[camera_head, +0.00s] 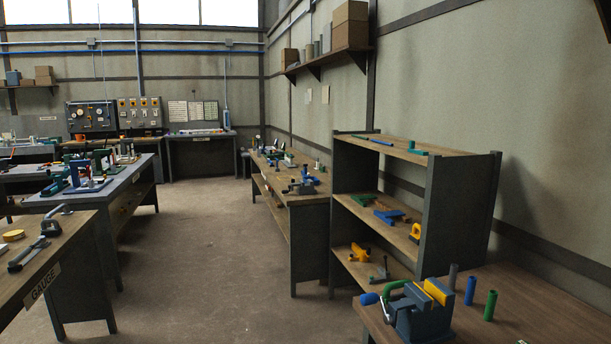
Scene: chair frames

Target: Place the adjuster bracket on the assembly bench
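Neither of my grippers is in view. I cannot tell for sure which part is the adjuster bracket. Candidates lie on the shelf rack: a blue part (388,217) on the middle board with a brown piece beside it, a yellow part (359,254) on the lower board, and a yellow part (415,232) at the middle board's right end. No bench label reading "assembly" is legible. A long bench (312,200) with several fixtures stands along the right wall, and a grey-topped bench (130,180) with blue and green fixtures stands at left.
A bench labelled GAUGE (45,283) is at the near left. A wooden bench (540,318) at the near right carries a blue-grey vise (422,316) and upright cylinders (490,305). The rack's dark end panel (458,210) stands behind it. Open floor (215,260) runs down the middle.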

